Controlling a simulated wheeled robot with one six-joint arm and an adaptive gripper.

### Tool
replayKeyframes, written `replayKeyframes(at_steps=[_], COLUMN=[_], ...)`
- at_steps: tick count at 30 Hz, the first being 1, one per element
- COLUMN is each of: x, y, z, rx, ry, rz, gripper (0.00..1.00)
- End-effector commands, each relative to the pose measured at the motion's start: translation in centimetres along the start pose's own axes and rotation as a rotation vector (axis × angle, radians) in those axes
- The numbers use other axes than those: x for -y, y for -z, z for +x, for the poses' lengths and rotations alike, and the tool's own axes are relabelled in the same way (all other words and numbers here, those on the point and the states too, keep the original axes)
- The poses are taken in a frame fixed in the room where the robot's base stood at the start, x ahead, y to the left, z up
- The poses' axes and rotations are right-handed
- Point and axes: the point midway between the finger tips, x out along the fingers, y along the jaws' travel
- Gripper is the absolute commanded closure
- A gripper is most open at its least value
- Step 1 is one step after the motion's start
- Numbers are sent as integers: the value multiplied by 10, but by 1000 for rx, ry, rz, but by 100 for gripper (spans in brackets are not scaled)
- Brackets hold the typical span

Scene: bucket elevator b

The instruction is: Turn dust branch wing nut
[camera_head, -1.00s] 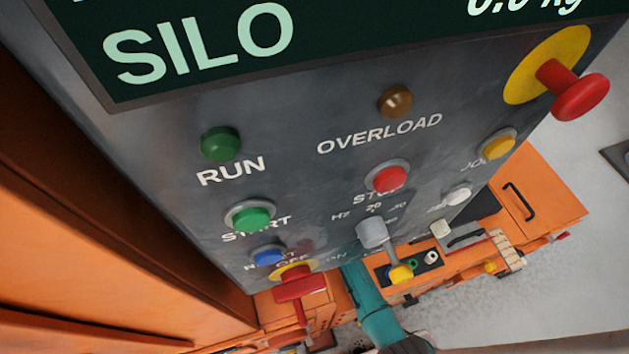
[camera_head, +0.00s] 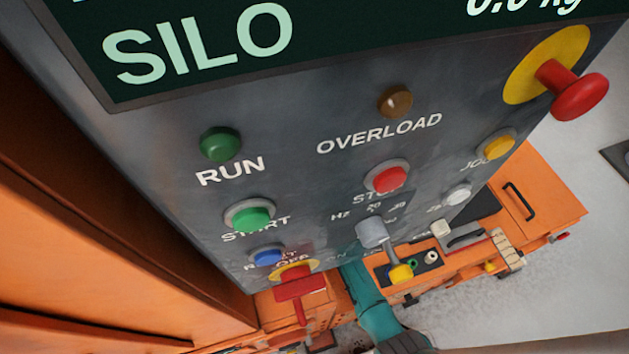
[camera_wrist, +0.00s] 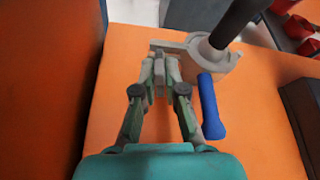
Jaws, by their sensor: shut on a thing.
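In the wrist view my gripper (camera_wrist: 160,68) points away from the camera, its two green-grey fingers drawn together at the tips. It is shut on a small grey piece, which looks like the wing nut (camera_wrist: 159,74); the fingertips hide most of it. The piece is at the near left side of a pale grey collar (camera_wrist: 178,46). A dark pipe (camera_wrist: 236,22) rises from the collar toward the upper right. A blue handle (camera_wrist: 209,108) hangs below the collar, just right of the fingers. In the head view my gripper is hidden.
An orange surface (camera_wrist: 255,120) lies around and below the collar. A dark box (camera_wrist: 305,105) stands at the right, with red parts (camera_wrist: 299,27) behind. In the head view a grey control panel (camera_head: 300,200) with buttons fills the foreground, above my teal arm.

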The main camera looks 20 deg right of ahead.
Motion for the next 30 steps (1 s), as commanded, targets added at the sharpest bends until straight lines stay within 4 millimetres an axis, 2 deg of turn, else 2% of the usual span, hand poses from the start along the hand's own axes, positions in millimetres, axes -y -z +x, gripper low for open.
replayKeyframes(at_steps=[9, 21, 22, 24, 30], x=[0, 0, 0, 0, 0], y=[1, 1, 1, 1, 0], z=[0, 0, 0, 0, 0], rx=[-1, 0, 0, 0, 1], ry=[35, 41, 41, 41, 41], rz=[-87, -98, -98, -98, -98], gripper=[100, 100, 85, 67, 67])
